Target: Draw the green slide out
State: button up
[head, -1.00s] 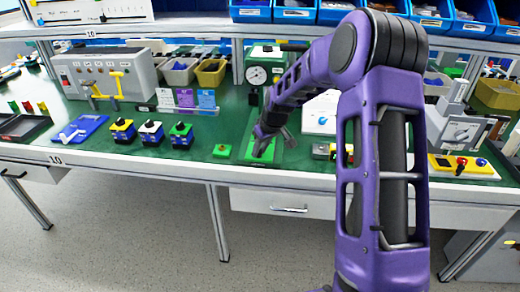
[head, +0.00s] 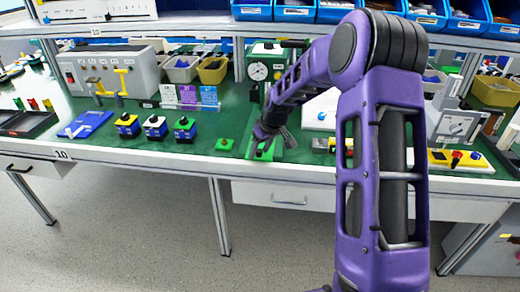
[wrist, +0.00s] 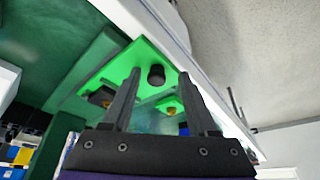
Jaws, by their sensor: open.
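The green slide (wrist: 134,62) is a bright green plate with a black knob (wrist: 156,75) standing on it. In the head view the slide (head: 262,151) lies at the front edge of the bench, partly hidden by my arm and gripper. My gripper (wrist: 160,79) is open. In the wrist view its two dark fingers show on either side of the knob, with visible gaps. I cannot tell how deep the knob sits between them. In the head view my gripper (head: 266,138) is over the slide and its fingers are hard to make out.
A small green block (head: 224,145) sits left of the slide. A dial gauge stand (head: 257,72) rises behind it. Blue and yellow blocks (head: 155,127) stand farther left. A white box (head: 320,112) is behind on the right. The floor in front of the bench is clear.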

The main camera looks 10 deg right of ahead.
jog(key=p+v, duration=0.2)
jog(key=v, duration=1.5)
jog(key=shift+r, duration=0.25)
jog(key=shift+d, duration=0.1)
